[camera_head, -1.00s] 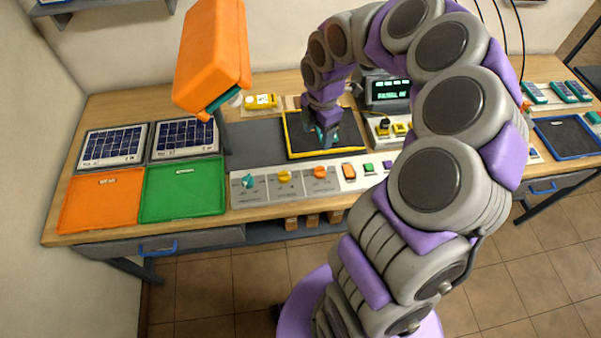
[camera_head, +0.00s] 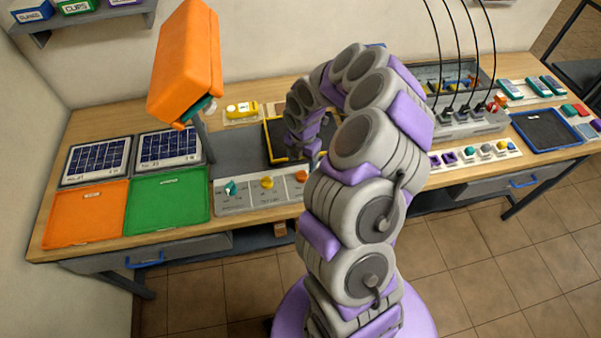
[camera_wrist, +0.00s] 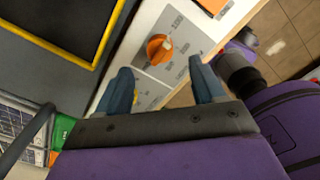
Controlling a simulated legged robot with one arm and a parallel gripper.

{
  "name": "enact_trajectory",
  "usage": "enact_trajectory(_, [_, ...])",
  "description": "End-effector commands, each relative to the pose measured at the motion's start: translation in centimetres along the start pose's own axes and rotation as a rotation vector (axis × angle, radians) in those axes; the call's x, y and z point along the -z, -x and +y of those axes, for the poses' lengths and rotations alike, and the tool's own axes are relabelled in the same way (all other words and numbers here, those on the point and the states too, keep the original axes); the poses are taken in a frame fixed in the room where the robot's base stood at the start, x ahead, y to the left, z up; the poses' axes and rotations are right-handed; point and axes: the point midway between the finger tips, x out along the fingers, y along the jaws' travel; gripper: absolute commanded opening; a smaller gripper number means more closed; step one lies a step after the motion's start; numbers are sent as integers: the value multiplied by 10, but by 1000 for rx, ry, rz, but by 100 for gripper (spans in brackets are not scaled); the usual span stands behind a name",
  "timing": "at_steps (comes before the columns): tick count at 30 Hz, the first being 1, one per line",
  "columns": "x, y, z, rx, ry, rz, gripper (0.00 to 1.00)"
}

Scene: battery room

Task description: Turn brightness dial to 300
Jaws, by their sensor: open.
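A grey dial panel (camera_head: 250,199) on the bench front carries a teal dial (camera_head: 231,187), a yellow dial (camera_head: 267,183) and an orange dial (camera_head: 302,176). I cannot read which one is brightness. My gripper (camera_wrist: 160,72) is open and empty. In the wrist view the orange dial (camera_wrist: 159,49) shows between and just beyond its fingertips, apart from them.
A black mat with a yellow frame (camera_head: 269,147) lies behind the panel. An orange lamp head (camera_head: 185,62) overhangs the left bench. Green (camera_head: 168,198) and orange (camera_head: 84,213) trays lie left. Several buttons (camera_head: 469,153) and a cabled device (camera_head: 467,122) stand right.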

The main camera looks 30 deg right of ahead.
Motion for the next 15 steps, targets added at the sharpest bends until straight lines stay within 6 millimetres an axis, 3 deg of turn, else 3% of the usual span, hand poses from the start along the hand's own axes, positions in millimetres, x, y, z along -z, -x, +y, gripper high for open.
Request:
enact_trajectory(6, [5,-40,2,6,1,-2,69])
enact_trajectory(15, [7,-64,4,5,1,-6,69])
